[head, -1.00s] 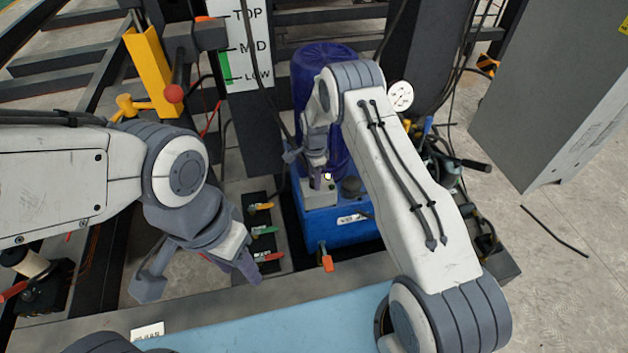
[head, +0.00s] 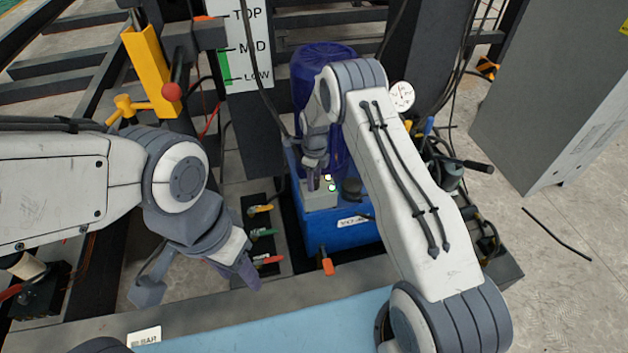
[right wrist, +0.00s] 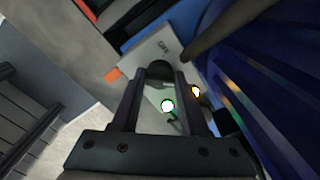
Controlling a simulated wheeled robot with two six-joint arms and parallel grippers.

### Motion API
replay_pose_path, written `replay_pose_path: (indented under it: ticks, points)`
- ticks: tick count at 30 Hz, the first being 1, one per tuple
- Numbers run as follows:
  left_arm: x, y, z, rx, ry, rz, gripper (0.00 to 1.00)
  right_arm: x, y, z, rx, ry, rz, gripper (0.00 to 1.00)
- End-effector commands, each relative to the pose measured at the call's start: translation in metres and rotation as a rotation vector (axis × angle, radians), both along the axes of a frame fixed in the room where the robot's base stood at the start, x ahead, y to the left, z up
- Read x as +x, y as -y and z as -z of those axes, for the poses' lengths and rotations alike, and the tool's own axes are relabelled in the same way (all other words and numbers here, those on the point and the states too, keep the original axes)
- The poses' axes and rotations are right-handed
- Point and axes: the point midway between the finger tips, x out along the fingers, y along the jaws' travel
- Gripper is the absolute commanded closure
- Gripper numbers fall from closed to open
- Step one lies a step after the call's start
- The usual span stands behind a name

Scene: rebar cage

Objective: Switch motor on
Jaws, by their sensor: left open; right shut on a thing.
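The blue ribbed motor (head: 322,62) stands upright on a blue tank (head: 345,236). A small pale grey switch box (head: 320,200) sits on the tank in front of the motor; it also shows in the right wrist view (right wrist: 158,48). My right gripper (head: 314,180) points down at the box, shut on a dark round knob (right wrist: 158,71). A lit green-ringed lamp (right wrist: 167,105) and an orange-lit lamp (right wrist: 196,91) show by the fingers. The green lamp also shows in the head view (head: 331,187). My left gripper (head: 202,280) is open and empty, left of the tank.
Levers with yellow (head: 260,209), green (head: 263,232) and red (head: 268,260) handles stand near my left gripper. An orange-handled lever (head: 326,264) is at the tank's front. A dial gauge (head: 401,95) is right of the motor. A grey cabinet (head: 555,90) stands at right.

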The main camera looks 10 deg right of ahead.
Motion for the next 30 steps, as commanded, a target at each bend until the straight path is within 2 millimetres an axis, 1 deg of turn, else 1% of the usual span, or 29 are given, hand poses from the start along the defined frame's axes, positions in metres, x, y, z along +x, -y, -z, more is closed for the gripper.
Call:
replay_pose_path:
  ticks: [9,23,24,26,30]
  points:
    - [0.0000,0.0000,0.0012,0.000,0.000,0.000,0.50,0.0006,-0.0002,-0.0005,0.000,0.001,0.092,1.00]
    - [0.0000,0.0000,0.0012,0.000,0.000,0.000,0.50,0.0006,0.0000,-0.0006,0.001,0.002,0.105,1.00]
    - [0.0000,0.0000,0.0012,0.000,0.000,0.000,0.50,0.0006,0.0000,-0.0006,0.000,0.001,0.105,0.48]
    - [0.0000,0.0000,0.0012,0.000,0.000,0.000,0.50,0.0006,0.0000,-0.0006,0.000,0.001,0.105,0.26]
    - [0.0000,0.0000,0.0012,0.000,0.000,0.000,0.50,0.0004,0.0000,-0.0004,0.000,0.001,0.104,0.26]
